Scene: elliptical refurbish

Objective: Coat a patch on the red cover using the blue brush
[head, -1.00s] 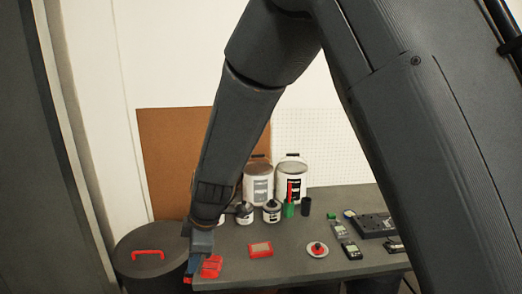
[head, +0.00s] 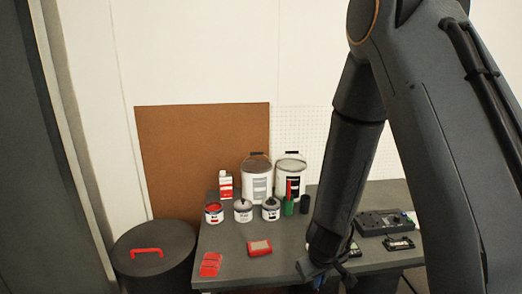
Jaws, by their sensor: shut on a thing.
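My gripper (head: 317,277) is low over the front edge of the table, right of the middle, with its tips small and partly hidden. It is shut on the blue brush (head: 319,283), of which only a small blue part shows below the jaws. No large red cover can be made out for certain. A flat red piece (head: 210,265) lies at the table's front left corner, well left of the gripper. A red-edged block (head: 260,248) lies between them.
Small paint cans (head: 243,211), two large pails (head: 257,182), a red-and-white bottle (head: 226,185) and a green holder (head: 289,207) stand along the back of the table (head: 230,240). Dark devices (head: 385,222) lie at right. A black bin (head: 155,270) stands at left.

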